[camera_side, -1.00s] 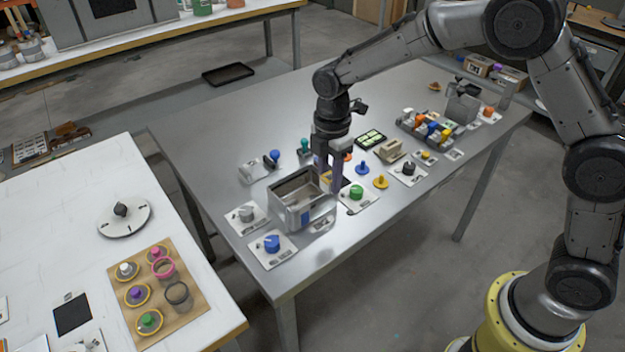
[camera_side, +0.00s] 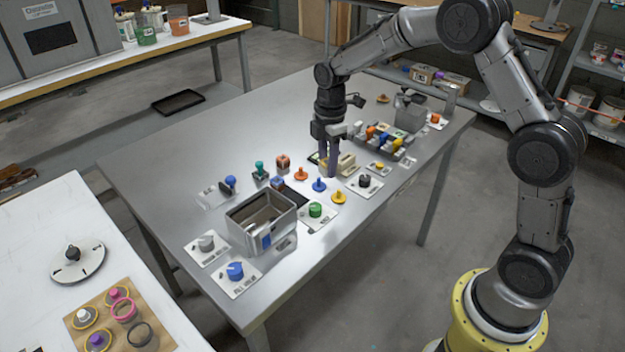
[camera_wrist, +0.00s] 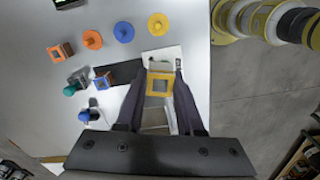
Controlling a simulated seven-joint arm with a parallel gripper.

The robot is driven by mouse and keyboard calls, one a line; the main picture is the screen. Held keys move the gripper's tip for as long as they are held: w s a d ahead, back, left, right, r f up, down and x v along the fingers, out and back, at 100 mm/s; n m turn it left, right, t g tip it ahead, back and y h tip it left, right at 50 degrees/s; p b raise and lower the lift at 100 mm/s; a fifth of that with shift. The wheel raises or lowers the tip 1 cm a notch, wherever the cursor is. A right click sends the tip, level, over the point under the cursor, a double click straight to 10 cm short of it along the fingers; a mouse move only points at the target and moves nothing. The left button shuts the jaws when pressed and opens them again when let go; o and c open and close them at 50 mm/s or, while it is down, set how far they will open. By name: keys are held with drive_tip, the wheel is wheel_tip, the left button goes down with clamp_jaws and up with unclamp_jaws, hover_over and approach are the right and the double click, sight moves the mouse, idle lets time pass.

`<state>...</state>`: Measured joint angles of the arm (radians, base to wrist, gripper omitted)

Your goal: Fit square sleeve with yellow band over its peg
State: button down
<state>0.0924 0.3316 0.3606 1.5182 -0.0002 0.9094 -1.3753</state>
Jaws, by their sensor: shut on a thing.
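My gripper (camera_side: 327,172) is shut on the square sleeve with the yellow band (camera_wrist: 160,74), held above the table. In the wrist view the sleeve is between the fingers, its square opening visible; in the side view the fingers mostly hide it. The yellow peg (camera_side: 339,197) stands on a round yellow base on the table, and also shows at the top of the wrist view (camera_wrist: 158,24), apart from the sleeve. The blue peg (camera_side: 320,185) and orange peg (camera_side: 301,174) stand beside it. An orange-banded sleeve (camera_side: 283,161) and a blue-banded sleeve (camera_side: 277,183) are to the left.
A metal bin (camera_side: 262,222) stands near the front. Cards with a green knob (camera_side: 316,209) and a black knob (camera_side: 364,181) flank the yellow peg. A beige block (camera_side: 347,165) and a rack of coloured items (camera_side: 383,137) are behind.

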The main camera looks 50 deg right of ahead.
drive_tip(key=m, duration=0.1)
approach(339, 190)
drive_tip(key=shift+w+d+r, duration=0.1)
drive_tip(key=shift+w+r, duration=0.05)
drive_tip(key=shift+f, duration=2.95)
drive_tip(key=shift+f, duration=1.9)
drive_tip(key=shift+c, duration=2.3)
unclamp_jaws()
drive_tip(key=shift+r, duration=0.1)
